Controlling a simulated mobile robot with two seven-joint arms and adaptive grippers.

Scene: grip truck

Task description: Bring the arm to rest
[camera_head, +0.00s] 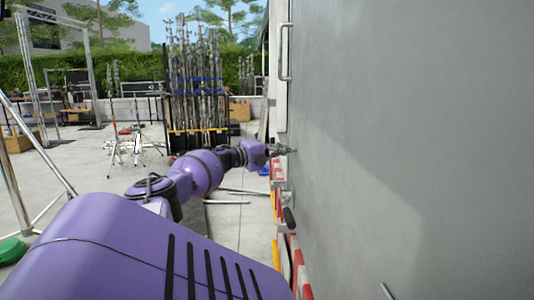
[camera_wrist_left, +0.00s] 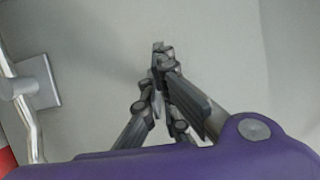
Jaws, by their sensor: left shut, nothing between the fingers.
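My left arm is purple and reaches forward from the lower left in the head view. My left gripper (camera_head: 287,150) is at its far end, close to the large grey truck wall (camera_head: 420,150). In the left wrist view the left gripper (camera_wrist_left: 160,52) is shut and empty, with its dark fingers together in front of a plain grey surface (camera_wrist_left: 90,40). I cannot tell whether the fingertips touch that surface. My right gripper is in neither view.
A vertical handle (camera_head: 285,52) is fixed on the truck wall. A metal bar with a square plate (camera_wrist_left: 38,82) is left of the gripper in the wrist view. A red-and-white striped edge (camera_head: 281,215) runs below the wall. A rack of poles (camera_head: 196,85) stands behind. Paving left of the arm is partly clear.

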